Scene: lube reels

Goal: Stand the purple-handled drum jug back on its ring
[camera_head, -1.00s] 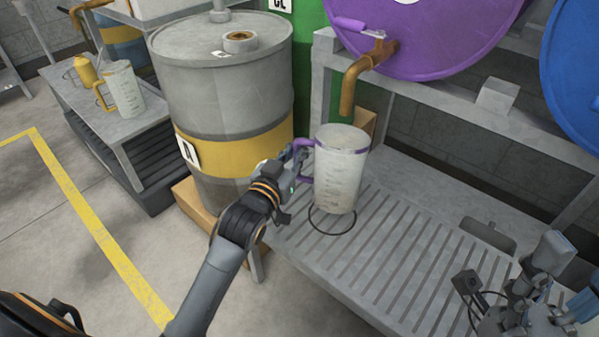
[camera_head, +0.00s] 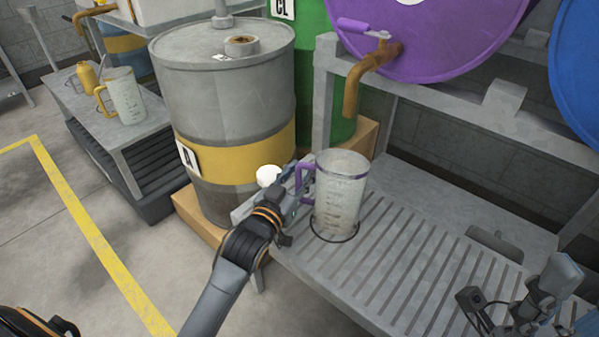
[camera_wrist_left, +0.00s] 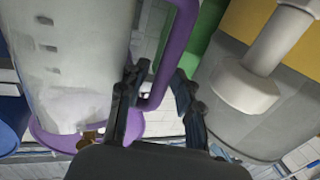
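The drum jug (camera_head: 341,187), a clear graduated jug with a purple handle (camera_head: 305,184), stands upright with its base inside the dark ring (camera_head: 334,236) on the slatted shelf. In the left wrist view the jug (camera_wrist_left: 72,65) fills the left side, and its handle (camera_wrist_left: 172,55) runs between the fingers. My left gripper (camera_head: 298,182) is at the handle. Its fingers (camera_wrist_left: 160,95) look spread on either side of the handle, with a small gap on one side. My right gripper (camera_head: 520,308) is at the lower right, partly cut off; its finger state is unclear.
A brass tap (camera_head: 368,75) on the purple drum (camera_head: 430,35) hangs above the jug. A grey drum with a yellow band (camera_head: 235,110) stands left of my left gripper. Another jug (camera_head: 125,97) stands on a side bench. The slatted shelf (camera_head: 410,255) is clear to the right.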

